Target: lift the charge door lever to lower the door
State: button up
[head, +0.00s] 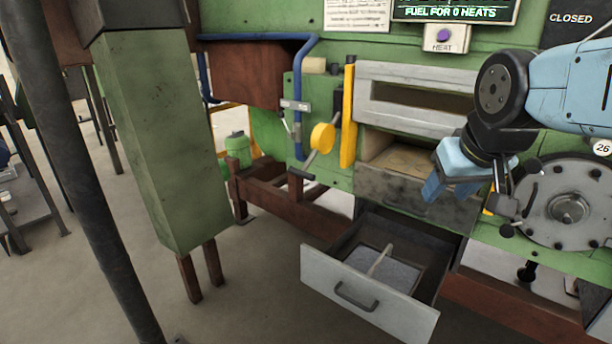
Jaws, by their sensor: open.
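A lever with a round yellow knob (322,137) sticks out from the green furnace front, left of the opening. A grey framed panel (415,122), which looks like the charge door, sits above an open chamber (402,158) with a pale floor. My gripper (448,188), with blue jaws, is open in front of the chamber's right side, pointing down. It is well right of the knob and apart from it. It hides part of the chamber's right edge.
An open grey drawer (366,296) juts out below the chamber, with a pale rod inside. A yellow upright bar (348,112) and blue pipe (301,75) flank the lever. A round grey hatch (566,205) is at right. A green box post (150,140) stands left. Floor between post and drawer is clear.

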jog(key=w+a+f+n+t, duration=0.15)
jog(key=w+n, duration=0.25)
jog(key=w, duration=0.5)
jog(key=w+f+n+t, duration=0.2)
jog(key=w+n, duration=0.2)
jog(key=w, duration=0.5)
jog(key=n+t+y, duration=0.8)
jog(key=n+y, duration=0.4)
jog(key=n, duration=1.1)
send_near(305, 176)
jog(key=shift+g, duration=0.25)
jog(key=x, duration=1.1)
jog(key=shift+w+d+f, duration=0.25)
jog(key=shift+w+f, duration=0.05)
jog(key=shift+w, duration=0.05)
jog(key=shift+c, duration=0.3)
grip_shut()
